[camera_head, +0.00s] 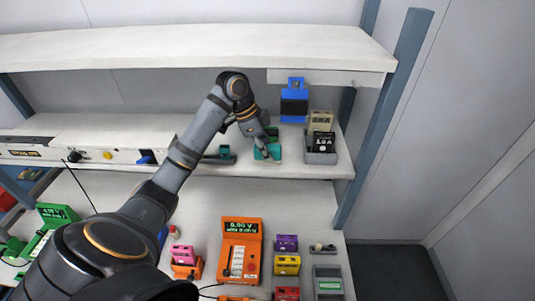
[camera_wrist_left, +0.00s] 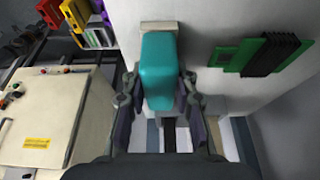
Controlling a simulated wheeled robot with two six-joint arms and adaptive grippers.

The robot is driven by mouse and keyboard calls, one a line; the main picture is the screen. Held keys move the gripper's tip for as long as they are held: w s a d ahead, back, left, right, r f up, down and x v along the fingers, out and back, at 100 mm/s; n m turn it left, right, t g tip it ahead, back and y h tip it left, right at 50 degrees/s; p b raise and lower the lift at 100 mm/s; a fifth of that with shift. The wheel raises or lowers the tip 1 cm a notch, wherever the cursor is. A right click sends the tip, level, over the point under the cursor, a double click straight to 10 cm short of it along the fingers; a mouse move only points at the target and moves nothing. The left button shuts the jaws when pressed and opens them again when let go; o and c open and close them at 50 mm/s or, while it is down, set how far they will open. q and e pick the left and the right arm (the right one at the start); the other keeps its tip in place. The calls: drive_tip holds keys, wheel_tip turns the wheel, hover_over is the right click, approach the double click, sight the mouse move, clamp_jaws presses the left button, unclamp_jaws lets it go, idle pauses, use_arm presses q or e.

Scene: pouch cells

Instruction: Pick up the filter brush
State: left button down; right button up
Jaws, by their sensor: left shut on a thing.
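My left gripper (camera_head: 262,147) is at the upper shelf, shut on a teal block-shaped thing (camera_head: 272,152). In the left wrist view the teal thing (camera_wrist_left: 158,72) lies between the two fingers (camera_wrist_left: 160,95), with a pale grey end beyond it. I cannot tell from its shape whether it is the filter brush; no bristles show on it. A green piece with a black ribbed part (camera_wrist_left: 270,56) lies apart from the gripper, to its right in that view. My right gripper is not in view.
On the shelf (camera_head: 215,180), a dark grey holder (camera_head: 320,157) with packs stands to the right, and a white panel box (camera_head: 100,140) stands left. A blue and black piece (camera_head: 293,103) hangs behind. An orange meter (camera_head: 240,250) and several coloured cells stand below.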

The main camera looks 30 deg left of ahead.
use_arm(q)
drive_tip(key=shift+r, duration=0.1)
drive_tip(key=shift+r+b, duration=0.25)
drive_tip(key=shift+b, duration=0.1)
drive_tip(key=shift+s+r+b, duration=0.15)
drive_tip(key=shift+r+b, duration=0.15)
drive_tip(key=shift+b, duration=0.05)
drive_tip(key=s+d+b, duration=0.4)
drive_tip(key=s, duration=0.3)
drive_tip(key=s+d+b, duration=0.4)
drive_tip(key=s+d, duration=0.1)
drive_tip(key=s, duration=0.3)
drive_tip(key=shift+d+r, duration=0.15)
drive_tip(key=shift+d, duration=0.1)
